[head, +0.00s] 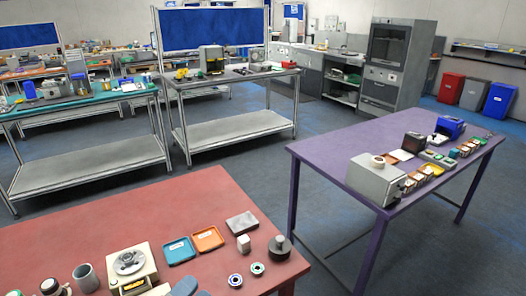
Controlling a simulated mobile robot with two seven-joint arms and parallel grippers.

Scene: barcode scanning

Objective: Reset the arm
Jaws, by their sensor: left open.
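Only the tip of my left gripper (187,288) shows, as a dark grey shape at the bottom edge of the head view. It is at the front of the red table (120,222), just right of a cream device with a round top (131,265). The rest of it is cut off by the frame. I see nothing held in it, and its jaws are open. My right gripper is not in view.
A blue tray (179,250), an orange tray (207,239), a grey block (242,222), a white block (243,243) and a dark round weight (280,247) stand on the red table. A purple table (335,150) with boxes is at right. The red table's far left is clear.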

